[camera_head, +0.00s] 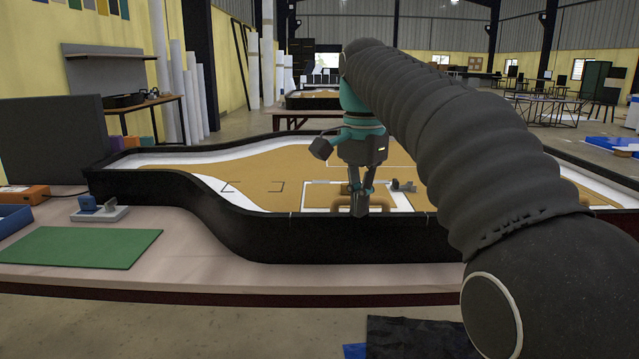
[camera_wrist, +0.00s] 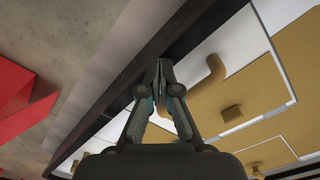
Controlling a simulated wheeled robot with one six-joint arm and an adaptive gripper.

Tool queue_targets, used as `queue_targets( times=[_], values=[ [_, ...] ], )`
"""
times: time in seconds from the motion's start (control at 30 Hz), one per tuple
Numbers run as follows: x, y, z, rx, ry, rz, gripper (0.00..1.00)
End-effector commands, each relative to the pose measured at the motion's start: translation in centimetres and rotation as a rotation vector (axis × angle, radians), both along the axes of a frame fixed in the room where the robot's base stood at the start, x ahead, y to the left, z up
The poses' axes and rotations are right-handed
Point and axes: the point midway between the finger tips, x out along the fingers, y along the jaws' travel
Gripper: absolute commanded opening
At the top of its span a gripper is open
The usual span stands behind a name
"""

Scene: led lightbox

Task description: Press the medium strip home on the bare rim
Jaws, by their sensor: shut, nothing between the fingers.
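The lightbox (camera_head: 225,229) is a black-walled, curved tray on a table, with a tan and white floor. Its dark near rim (camera_wrist: 101,125) also runs diagonally through the wrist view. My gripper (camera_head: 359,205) is shut and empty, pointing down at the straight near part of this rim. In the wrist view my gripper's fingertips (camera_wrist: 164,64) are together, over or just beside the rim's inner edge. I cannot tell whether they touch it. I cannot make out the medium strip as a separate piece. My gripper and arm hide part of the rim.
A green mat (camera_head: 82,247), a small grey block with blue parts (camera_head: 99,210) and an orange box (camera_head: 24,195) lie on the table at the left. Small tan raised pieces (camera_wrist: 209,74) stand inside the lightbox near my fingers. A red shape (camera_wrist: 25,95) shows at left in the wrist view.

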Motion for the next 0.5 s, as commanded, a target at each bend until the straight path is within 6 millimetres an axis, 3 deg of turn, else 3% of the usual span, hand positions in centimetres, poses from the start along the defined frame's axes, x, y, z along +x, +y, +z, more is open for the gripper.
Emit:
queue_targets(
  times=[0.17,0.5],
  values=[
    [0.0,0.0,0.2,-0.001,0.006,0.000,0.00],
    [0.1,0.0,2.4,-0.001,0.001,0.000,0.00]
  ],
)
